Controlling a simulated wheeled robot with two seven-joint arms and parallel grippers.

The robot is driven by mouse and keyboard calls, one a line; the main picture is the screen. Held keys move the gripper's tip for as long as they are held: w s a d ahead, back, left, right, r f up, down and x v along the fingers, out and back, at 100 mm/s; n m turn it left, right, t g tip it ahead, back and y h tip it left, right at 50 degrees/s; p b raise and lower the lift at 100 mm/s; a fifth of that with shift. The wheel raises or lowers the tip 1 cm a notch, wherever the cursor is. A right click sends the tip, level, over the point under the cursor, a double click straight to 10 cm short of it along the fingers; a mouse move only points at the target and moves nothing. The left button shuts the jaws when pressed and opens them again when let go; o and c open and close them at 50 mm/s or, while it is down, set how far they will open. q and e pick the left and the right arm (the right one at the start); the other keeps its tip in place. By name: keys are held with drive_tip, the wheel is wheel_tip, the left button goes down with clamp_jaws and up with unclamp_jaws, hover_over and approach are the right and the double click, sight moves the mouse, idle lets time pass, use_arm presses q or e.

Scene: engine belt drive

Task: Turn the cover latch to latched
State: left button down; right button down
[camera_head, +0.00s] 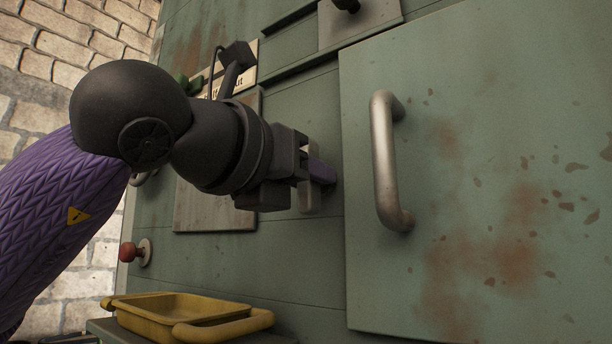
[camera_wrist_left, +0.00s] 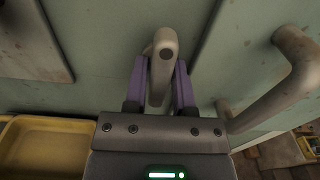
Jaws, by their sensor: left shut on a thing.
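The cover latch (camera_wrist_left: 163,58) is a pale grey lever on the green machine front, just left of the large cover door (camera_head: 480,180). In the left wrist view it stands between the purple fingers of my left gripper (camera_wrist_left: 160,90), which are shut on it. In the head view my left gripper (camera_head: 318,172) reaches the panel from the left and hides most of the latch. The cover door carries a bare metal bar handle (camera_head: 384,165), apart from the gripper. My right gripper does not show.
A yellow tray (camera_head: 165,308) sits on a ledge below the gripper, and a red knob (camera_head: 131,252) sticks out at the lower left. A flat grey plate (camera_head: 215,205) lies behind my left wrist. The door handle (camera_wrist_left: 285,85) juts out close to the right of the gripper.

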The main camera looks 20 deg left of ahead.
use_arm(q)
drive_tip(key=n+b, duration=0.3)
drive_tip(key=shift+f, duration=0.2)
drive_tip(key=n+b, duration=0.2)
drive_tip(key=n, duration=0.2)
drive_tip(key=n+b, duration=0.2)
drive_tip(key=n, duration=0.3)
drive_tip(key=shift+r+n, duration=0.1)
drive_tip(key=shift+n, duration=0.2)
drive_tip(key=n+b, duration=0.1)
drive_tip(key=n, duration=0.3)
drive_tip(key=shift+n, duration=0.4)
drive_tip(key=shift+b, duration=0.3)
drive_tip(key=c, duration=0.8)
unclamp_jaws()
drive_tip(key=shift+s+a, duration=0.1)
